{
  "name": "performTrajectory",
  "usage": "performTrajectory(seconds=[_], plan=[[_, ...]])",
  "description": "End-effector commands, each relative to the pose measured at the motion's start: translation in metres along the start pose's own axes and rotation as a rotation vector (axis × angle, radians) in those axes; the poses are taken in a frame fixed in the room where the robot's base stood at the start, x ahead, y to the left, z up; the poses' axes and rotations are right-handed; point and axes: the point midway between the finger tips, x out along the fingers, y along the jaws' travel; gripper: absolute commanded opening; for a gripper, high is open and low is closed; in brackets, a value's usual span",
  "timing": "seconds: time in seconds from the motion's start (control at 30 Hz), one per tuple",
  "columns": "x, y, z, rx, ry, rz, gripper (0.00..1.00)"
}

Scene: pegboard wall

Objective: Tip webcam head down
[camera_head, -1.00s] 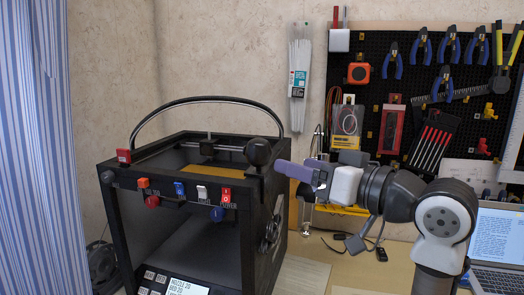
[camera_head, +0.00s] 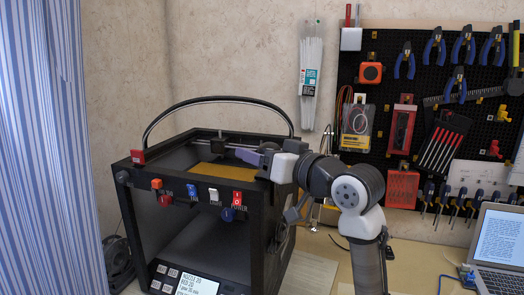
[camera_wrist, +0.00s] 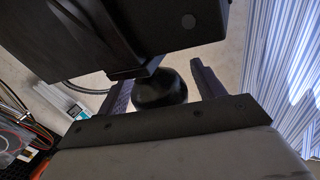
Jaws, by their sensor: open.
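The webcam head is a rounded black ball (camera_wrist: 160,88) at the top front right corner of the black 3D printer (camera_head: 190,240). In the wrist view it sits between the two fingers of my gripper (camera_wrist: 160,76), with a gap visible on both sides. In the head view my gripper (camera_head: 250,156) reaches in from the right at that corner, its purple finger pointing left. The gripper and wrist hide most of the webcam there, so its tilt is hard to tell. The fingers are open and do not visibly pinch it.
A pegboard (camera_head: 430,120) with pliers and other tools is on the wall at right. A laptop (camera_head: 497,250) stands at the right of the desk.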

Motion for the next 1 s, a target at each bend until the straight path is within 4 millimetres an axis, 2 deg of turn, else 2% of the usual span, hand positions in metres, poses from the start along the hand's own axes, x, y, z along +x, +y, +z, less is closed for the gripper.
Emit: performTrajectory(seconds=[0.27,0.63,1.0], plan=[[0.0023,-0.0001,0.0004,0.0,0.0,-0.001,0.68],[0.002,0.0,0.0003,0.0,0.0,0.0,0.24],[0.004,-0.0017,-0.0013,-0.041,-0.076,0.017,0.24]])
